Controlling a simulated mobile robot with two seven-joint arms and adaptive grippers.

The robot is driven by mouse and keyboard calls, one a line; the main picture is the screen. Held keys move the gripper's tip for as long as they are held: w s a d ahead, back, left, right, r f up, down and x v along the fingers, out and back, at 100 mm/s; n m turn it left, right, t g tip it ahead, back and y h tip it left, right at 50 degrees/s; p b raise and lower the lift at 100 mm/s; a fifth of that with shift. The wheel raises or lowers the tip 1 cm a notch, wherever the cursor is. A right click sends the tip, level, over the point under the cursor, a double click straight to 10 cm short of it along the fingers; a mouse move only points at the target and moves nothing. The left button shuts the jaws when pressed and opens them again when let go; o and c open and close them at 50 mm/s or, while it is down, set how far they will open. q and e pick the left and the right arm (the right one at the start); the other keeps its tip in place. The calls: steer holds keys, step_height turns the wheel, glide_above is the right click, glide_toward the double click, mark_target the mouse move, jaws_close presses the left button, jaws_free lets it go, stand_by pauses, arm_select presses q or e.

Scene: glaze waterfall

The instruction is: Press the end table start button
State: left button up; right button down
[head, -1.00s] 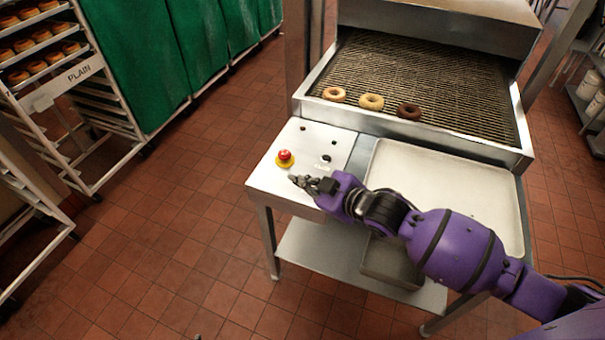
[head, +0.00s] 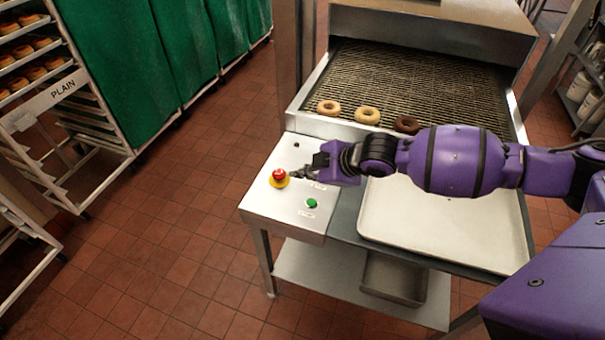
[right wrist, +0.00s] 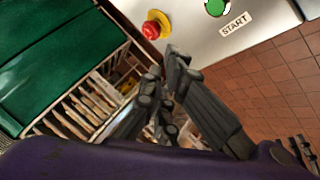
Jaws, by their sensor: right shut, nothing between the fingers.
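The green start button (head: 312,203) sits near the front of the steel control panel (head: 262,205) on the end table. In the right wrist view the green button (right wrist: 216,7) shows at the top edge, above a label reading START. A red emergency button (head: 279,176) on a yellow base is to its left and farther back. My right gripper (head: 294,174) is shut and empty. Its fingertips show just right of the red button and behind the green one; whether they touch anything is unclear. The fingers (right wrist: 166,66) also show in the right wrist view. My left gripper is not in view.
A pale tray (head: 400,225) lies right of the panel. Behind it a wire conveyor (head: 410,80) carries three doughnuts, partly near my right arm. A rack labelled PLAIN (head: 62,88) and green covers (head: 120,70) stand left. The tiled floor between is clear.

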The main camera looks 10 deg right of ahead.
steer(key=b, duration=0.3)
glide_above(311, 203)
steer(key=a, duration=0.2)
steer(key=f, duration=0.6)
steer(key=shift+s+d+f, duration=0.2)
steer(key=shift+s+f, duration=0.2)
steer(key=shift+w+f, duration=0.1)
steer(key=shift+f, duration=0.95)
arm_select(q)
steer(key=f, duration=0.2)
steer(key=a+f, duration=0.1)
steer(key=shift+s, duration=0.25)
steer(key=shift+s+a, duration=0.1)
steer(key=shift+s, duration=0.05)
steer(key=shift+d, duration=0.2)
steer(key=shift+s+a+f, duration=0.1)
arm_select(e)
steer(key=shift+f, duration=0.4)
